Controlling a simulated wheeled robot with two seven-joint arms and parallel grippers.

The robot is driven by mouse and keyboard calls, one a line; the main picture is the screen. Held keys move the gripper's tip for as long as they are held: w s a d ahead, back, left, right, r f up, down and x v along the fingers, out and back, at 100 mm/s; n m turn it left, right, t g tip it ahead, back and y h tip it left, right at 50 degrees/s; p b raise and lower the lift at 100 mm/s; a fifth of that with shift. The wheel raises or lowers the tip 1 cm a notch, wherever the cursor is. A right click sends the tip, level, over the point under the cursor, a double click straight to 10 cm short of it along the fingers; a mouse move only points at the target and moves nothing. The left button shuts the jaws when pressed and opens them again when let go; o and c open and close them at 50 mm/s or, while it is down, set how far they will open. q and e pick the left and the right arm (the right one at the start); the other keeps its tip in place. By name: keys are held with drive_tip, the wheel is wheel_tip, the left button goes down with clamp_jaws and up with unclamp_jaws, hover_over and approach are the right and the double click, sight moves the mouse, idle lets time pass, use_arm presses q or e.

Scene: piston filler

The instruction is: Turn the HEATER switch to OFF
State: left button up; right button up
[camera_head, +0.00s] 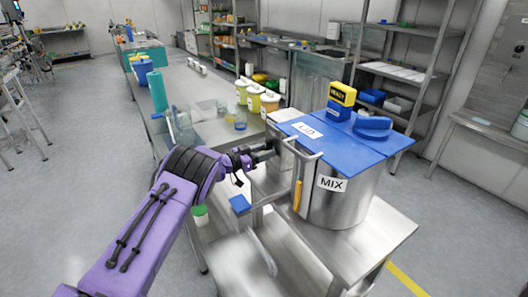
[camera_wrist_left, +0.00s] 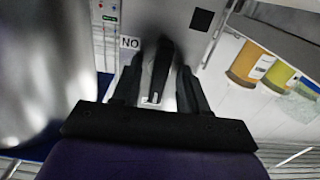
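My left gripper (camera_head: 264,154) is beside the left side of the steel MIX tank (camera_head: 345,205) in the head view. In the left wrist view, the gripper's (camera_wrist_left: 161,80) two dark fingers are apart, on either side of a dark lever-like part (camera_wrist_left: 163,62) on a grey metal panel (camera_wrist_left: 196,18). This part looks like a switch, but no HEATER label is readable. A small label reading "NO" (camera_wrist_left: 130,43), possibly an upside-down ON, is beside it. Narrow gaps seem to show around the lever; contact is unclear. My right gripper is not in view.
The tank has a blue lid (camera_head: 345,135) and a yellow READY block (camera_head: 342,94). It stands on a steel table (camera_head: 385,232). Yellow-green tubs (camera_head: 270,102) stand behind my left gripper. A curved shiny surface (camera_wrist_left: 40,80) fills the left of the wrist view.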

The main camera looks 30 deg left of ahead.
use_arm(q)
drive_tip(key=b+v, duration=0.1)
drive_tip(key=v, duration=0.9)
drive_tip(key=shift+s+a, duration=0.15)
drive_tip(key=shift+s, duration=0.05)
drive_tip(key=s+d+f+n+g+y, duration=0.1)
drive_tip(key=s+f+n+g+y, duration=0.1)
drive_tip(key=s+f+n+y, duration=0.6)
drive_tip(key=s+f+n+g+y, duration=0.2)
drive_tip(key=s+f+n+y, duration=0.15)
drive_tip(key=s+f, duration=0.8)
drive_tip(key=s+d+f+g, duration=0.2)
drive_tip(key=s+d+f, duration=0.1)
drive_tip(key=s, duration=0.5)
drive_tip(key=s+d+f+g, duration=0.3)
drive_tip(key=s, duration=0.4)
drive_tip(key=s+d+f+n+g, duration=0.1)
drive_tip(key=s+d+f+g, duration=0.2)
drive_tip(key=s, duration=0.5)
drive_tip(key=shift+s+d+f+y, duration=0.35)
drive_tip(key=shift+y, duration=0.1)
